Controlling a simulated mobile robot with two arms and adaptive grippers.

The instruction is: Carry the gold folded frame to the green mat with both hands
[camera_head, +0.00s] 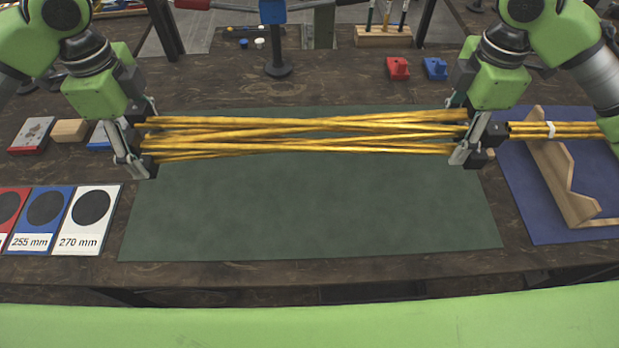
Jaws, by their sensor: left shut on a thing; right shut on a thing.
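The gold folded frame (300,132) is a long bundle of thin gold rods that cross each other, lying level from left to right. My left gripper (140,150) is shut on its left end. My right gripper (474,145) is shut on it toward the right, and a banded part of gold rods shows to the right of that gripper. The green mat (310,215) lies flat on the dark table, below and behind the frame in the picture. I cannot tell how high the frame is above the mat. The grippers hide the gripped parts of the rods.
A wooden stand (553,165) sits on a blue mat (520,205) at the right. Size cards (92,205) lie at the left, with small blocks (70,130) behind them. Red (398,69) and blue (435,69) pieces and a tool rack (384,38) are at the back.

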